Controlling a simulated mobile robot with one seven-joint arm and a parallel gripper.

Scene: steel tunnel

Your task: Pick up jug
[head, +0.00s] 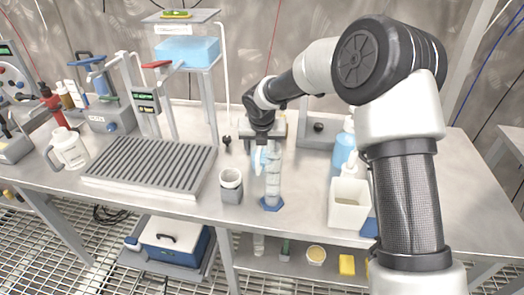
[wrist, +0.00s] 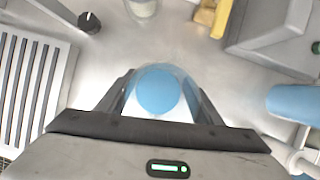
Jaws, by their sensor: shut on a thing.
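My gripper (head: 262,136) points down over the middle of the table, behind a clear upright cylinder (head: 274,175) with a blue foot. It is shut on a clear vessel with blue in it. In the wrist view the vessel (wrist: 158,88) shows from above between the fingers, as a clear rim around a blue disc. In the head view it (head: 258,158) is mostly hidden by the cylinder and gripper. I cannot tell whether it touches the table. A white jug (head: 69,150) with a handle stands at the far left, away from my gripper.
A ribbed grey rack (head: 148,165) lies left of my gripper. A small grey cup (head: 231,187) stands near the front. A white square container (head: 348,205) and a blue bottle (head: 344,152) stand to the right. A grey box (head: 318,133) stands behind.

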